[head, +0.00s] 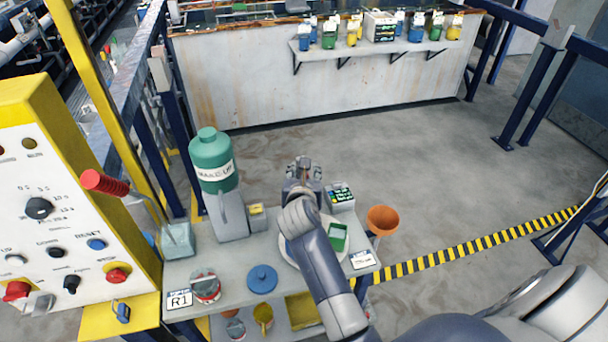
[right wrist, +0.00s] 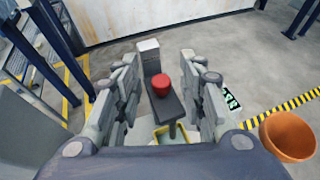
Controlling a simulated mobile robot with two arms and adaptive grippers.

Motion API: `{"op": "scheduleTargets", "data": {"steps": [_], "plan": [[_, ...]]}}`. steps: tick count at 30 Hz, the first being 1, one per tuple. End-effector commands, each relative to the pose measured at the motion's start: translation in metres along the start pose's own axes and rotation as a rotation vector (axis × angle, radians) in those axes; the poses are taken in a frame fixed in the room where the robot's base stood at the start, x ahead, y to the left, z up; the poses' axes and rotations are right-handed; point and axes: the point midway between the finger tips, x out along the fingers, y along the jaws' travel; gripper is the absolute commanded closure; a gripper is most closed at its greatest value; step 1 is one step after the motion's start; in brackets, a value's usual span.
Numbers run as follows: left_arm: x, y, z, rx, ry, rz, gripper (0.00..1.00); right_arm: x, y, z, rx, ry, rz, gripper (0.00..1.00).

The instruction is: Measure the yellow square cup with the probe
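My right gripper (head: 303,172) is over the back of the small grey table. In the right wrist view the right gripper (right wrist: 165,95) has its fingers wide apart. Between them, with gaps on both sides, is a dark grey probe-like thing (right wrist: 170,108) with a red knob (right wrist: 161,84) and a thin stem. I cannot tell whether it is the probe. Below it shows the yellow rim of a square cup (right wrist: 187,132), partly hidden by the gripper. My arm hides that spot in the head view. My left gripper is not in view.
A control panel (head: 60,215) stands left.

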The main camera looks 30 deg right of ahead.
Motion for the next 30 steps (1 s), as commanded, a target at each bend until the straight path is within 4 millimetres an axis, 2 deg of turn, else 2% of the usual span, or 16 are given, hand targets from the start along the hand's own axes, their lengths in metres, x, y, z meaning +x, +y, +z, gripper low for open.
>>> {"op": "scheduleTargets", "data": {"steps": [3,8,21,30], "plan": [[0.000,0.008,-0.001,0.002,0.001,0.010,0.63,0.000,0.000,-0.001,-0.001,0.002,0.000,0.63],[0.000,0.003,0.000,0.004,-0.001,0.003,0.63,-0.002,0.000,0.005,0.000,0.002,-0.001,0.63],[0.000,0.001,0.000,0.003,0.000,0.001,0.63,-0.031,0.000,0.077,0.002,-0.002,0.000,0.63],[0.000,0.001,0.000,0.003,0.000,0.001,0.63,-0.038,0.000,0.092,0.000,0.001,0.000,0.63]]}}
